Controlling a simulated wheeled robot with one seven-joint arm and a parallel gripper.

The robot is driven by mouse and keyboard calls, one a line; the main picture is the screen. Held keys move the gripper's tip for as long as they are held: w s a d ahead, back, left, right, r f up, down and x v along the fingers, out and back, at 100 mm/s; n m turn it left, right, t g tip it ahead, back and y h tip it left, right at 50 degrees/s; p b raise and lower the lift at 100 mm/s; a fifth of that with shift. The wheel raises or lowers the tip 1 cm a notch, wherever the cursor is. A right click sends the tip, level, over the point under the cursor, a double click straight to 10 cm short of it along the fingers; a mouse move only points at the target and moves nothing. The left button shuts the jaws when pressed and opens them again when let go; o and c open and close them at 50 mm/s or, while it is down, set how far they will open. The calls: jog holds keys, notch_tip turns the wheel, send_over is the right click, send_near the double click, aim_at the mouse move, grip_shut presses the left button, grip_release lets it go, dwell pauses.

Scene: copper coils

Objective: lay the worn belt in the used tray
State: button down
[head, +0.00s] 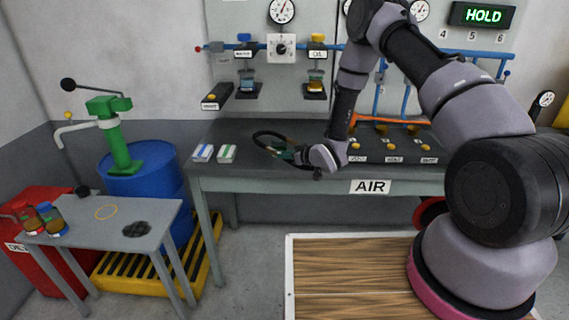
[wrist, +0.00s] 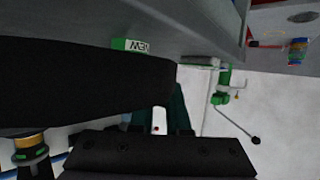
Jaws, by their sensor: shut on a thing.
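My gripper (head: 290,154) is shut on the worn belt (head: 268,134), a dark loop held out to its left above the grey bench. In the wrist view the belt is a large black band (wrist: 80,85) across the left, passing at the dark green fingers (wrist: 160,118). The green block reads NEW in the wrist view (wrist: 132,45). No lettering on the blue one is readable, and I cannot make out which thing is the used tray.
The AIR bench (head: 260,183) has labelled yellow-knobbed switches (head: 388,147) right of the gripper and valves with bottles on the panel behind. A small grey side table (head: 70,228) with jars, a blue drum (head: 150,185) and a green hand pump stand at left.

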aim_at(285, 168)
jog(key=shift+f, duration=1.7)
jog(key=shift+f, duration=0.15)
jog(key=c, duration=0.9)
grip_release()
